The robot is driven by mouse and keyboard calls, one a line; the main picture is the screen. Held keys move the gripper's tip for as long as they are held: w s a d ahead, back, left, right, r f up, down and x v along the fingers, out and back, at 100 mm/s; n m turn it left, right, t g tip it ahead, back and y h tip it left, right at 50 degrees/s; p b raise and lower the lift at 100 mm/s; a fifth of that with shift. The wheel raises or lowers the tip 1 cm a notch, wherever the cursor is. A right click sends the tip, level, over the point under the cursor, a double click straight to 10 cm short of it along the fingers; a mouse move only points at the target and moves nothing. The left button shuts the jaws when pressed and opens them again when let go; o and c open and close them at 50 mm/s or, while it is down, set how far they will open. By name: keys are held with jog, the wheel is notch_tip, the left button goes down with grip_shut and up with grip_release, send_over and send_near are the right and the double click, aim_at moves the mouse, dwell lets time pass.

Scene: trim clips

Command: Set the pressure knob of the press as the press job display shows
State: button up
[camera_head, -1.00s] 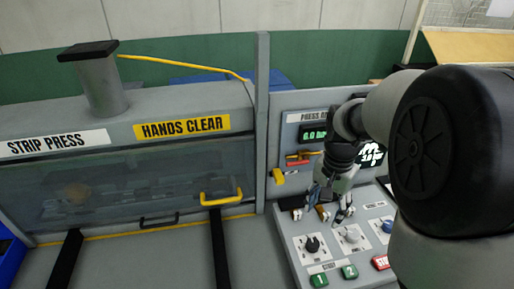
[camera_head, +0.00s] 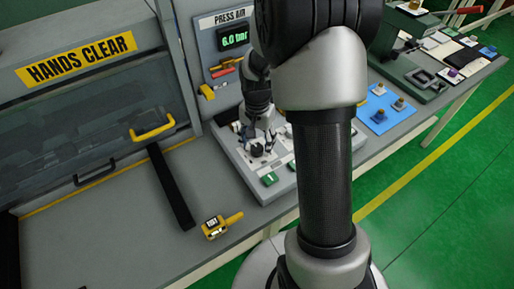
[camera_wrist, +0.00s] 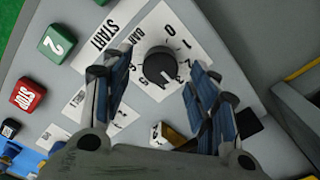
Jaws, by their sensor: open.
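The pressure knob (camera_wrist: 160,67) is black and round on a white dial (camera_wrist: 138,48) marked BAR, with 0, 1 and 2 readable. Its pale pointer mark faces the lower right; the exact setting is not clear. My gripper (camera_wrist: 155,80) is open, with one finger on each side of the knob and a visible gap to it. In the head view my gripper (camera_head: 257,137) is low over the press control panel (camera_head: 284,186). The PRESS AIR display (camera_head: 235,39) reads 6.0 bar. The press job display is not visible; my arm covers that area.
A green button marked 2 (camera_wrist: 57,44) and a red STOP button (camera_wrist: 27,95) are near the knob. A yellow handheld device (camera_head: 214,228) lies at the bench front. A blue mat (camera_head: 371,119) with small parts is right of my arm.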

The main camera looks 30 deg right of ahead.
jog(key=shift+f, duration=1.05)
jog(key=shift+c, duration=0.5)
jog(key=c, duration=1)
